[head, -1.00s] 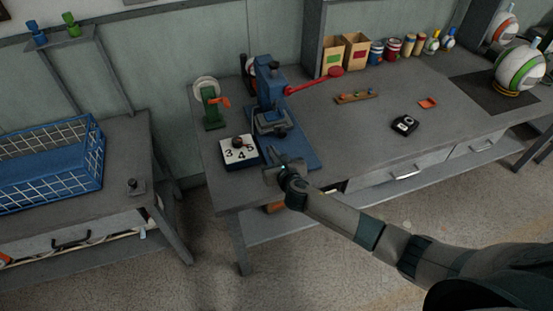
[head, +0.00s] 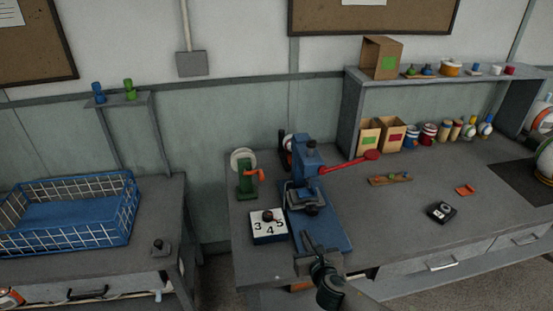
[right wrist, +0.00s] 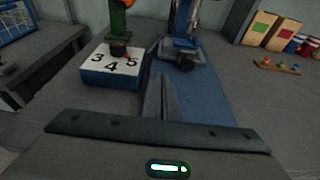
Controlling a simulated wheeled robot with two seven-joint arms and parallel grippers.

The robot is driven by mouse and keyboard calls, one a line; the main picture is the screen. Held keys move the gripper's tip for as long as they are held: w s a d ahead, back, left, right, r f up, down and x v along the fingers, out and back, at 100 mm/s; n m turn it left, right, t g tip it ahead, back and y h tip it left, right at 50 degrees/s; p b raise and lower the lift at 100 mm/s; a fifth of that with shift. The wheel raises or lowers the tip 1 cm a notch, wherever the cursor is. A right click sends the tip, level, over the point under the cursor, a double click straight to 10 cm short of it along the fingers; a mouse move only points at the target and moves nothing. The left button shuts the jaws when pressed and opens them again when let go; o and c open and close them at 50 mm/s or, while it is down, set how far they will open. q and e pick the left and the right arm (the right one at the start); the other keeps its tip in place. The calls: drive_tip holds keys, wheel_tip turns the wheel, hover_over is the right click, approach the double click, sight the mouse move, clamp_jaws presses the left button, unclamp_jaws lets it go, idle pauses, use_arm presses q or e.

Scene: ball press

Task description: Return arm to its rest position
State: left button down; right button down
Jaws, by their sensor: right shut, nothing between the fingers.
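My right gripper (head: 320,243) comes in from the lower right in the head view, over the front edge of the bench and the front of the blue press base. Its fingers are shut with nothing between them; they also show in the right wrist view (right wrist: 161,98). The blue press (head: 305,175) with its red lever (head: 345,165) stands just beyond the gripper. The dial block numbered 3, 4, 5 (head: 268,230) sits to the left of the gripper, apart from it; it also shows in the right wrist view (right wrist: 112,68). My left gripper is in neither view.
A green tool with an orange handle (head: 250,178) stands left of the press. A small parts strip (head: 391,179), a black device (head: 441,212) and an orange piece (head: 466,190) lie to the right. A blue wire basket (head: 75,225) is on the left table.

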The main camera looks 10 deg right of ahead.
drive_tip(key=s+m, duration=0.2)
drive_tip(key=m, duration=0.1)
drive_tip(key=s+f+m+g, duration=0.1)
drive_tip(key=s+m, duration=0.2)
drive_tip(key=s+f+m+g+h, duration=0.1)
drive_tip(key=s+m, duration=0.1)
drive_tip(key=shift+s+f+m, duration=0.1)
drive_tip(key=shift+s+m, duration=0.25)
drive_tip(key=shift+m, duration=0.05)
drive_tip(key=s+d+f+m+g, duration=0.2)
drive_tip(key=s+m+g, duration=0.7)
drive_tip(key=s+m, duration=2.1)
drive_tip(key=s+d+f+n+g+b, duration=0.1)
drive_tip(key=s+f+n+b, duration=0.15)
drive_tip(key=f, duration=1.35)
drive_tip(key=s+f+n+b, duration=0.1)
drive_tip(key=s+f+n, duration=0.15)
drive_tip(key=f, duration=1.25)
drive_tip(key=s+d+f+g+b, duration=0.1)
drive_tip(key=s+d+f+b, duration=0.1)
drive_tip(key=s+f, duration=1.6)
wheel_tip(320, 180, down, 2)
drive_tip(key=shift+d+f+b, duration=0.15)
drive_tip(key=shift+d+b, duration=0.25)
drive_tip(key=shift+d, duration=0.3)
